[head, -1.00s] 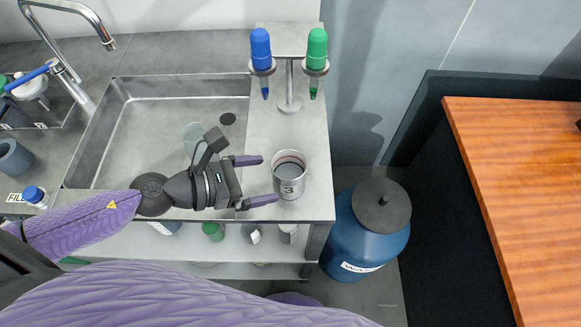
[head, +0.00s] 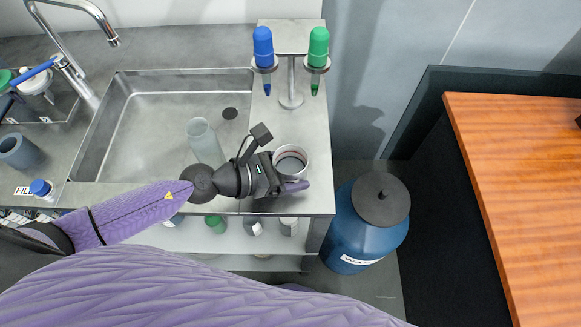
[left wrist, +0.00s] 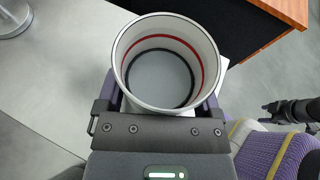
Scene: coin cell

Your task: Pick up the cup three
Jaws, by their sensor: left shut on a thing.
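Cup three (head: 291,160) is a metal cup standing near the right end of the steel counter in the head view. Its number is hidden now by my gripper. My left gripper (head: 291,180) is shut on the cup, with its fingers around the cup's sides. In the left wrist view the cup (left wrist: 165,65) sits upright between the fingers, its open mouth showing a red ring and a dark ring inside. My left gripper shows there too (left wrist: 163,105).
A stand (head: 291,95) holding a blue-capped and a green-capped tube is behind the cup. A sink (head: 160,95) with a clear cylinder (head: 205,142) lies to the left. A blue barrel (head: 360,230) stands right of the counter; a wooden table (head: 525,170) is farther right.

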